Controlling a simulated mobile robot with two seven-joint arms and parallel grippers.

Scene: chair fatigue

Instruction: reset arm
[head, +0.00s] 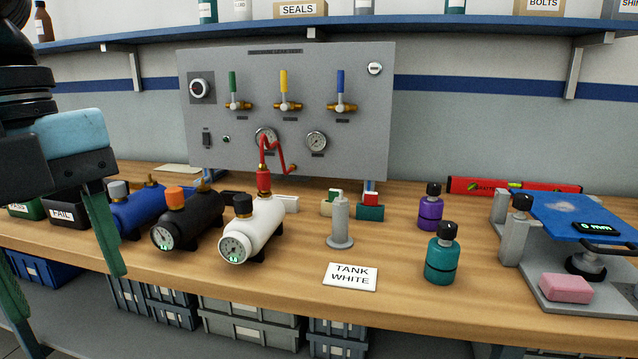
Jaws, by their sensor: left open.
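My left gripper (66,295) hangs at the left side of the head view, in front of the workbench (400,290). Its two long green fingers point down and stand wide apart, with nothing between them. The left arm fills the upper left corner. My right gripper is out of view. The nearest tanks, a blue tank (135,212), a black tank (190,222) and a white tank (262,228), lie to the right of the left gripper. A red hose runs from the white tank up to the grey panel. A card reading TANK WHITE (350,277) lies on the bench.
A FAIL bin (68,212) stands close behind the left fingers. The valve panel (350,75) stands at the back. Teal (440,262) and purple (430,212) bottles stand at right, beside a fixture with a blue pad (560,212). Crates (250,325) sit below the bench.

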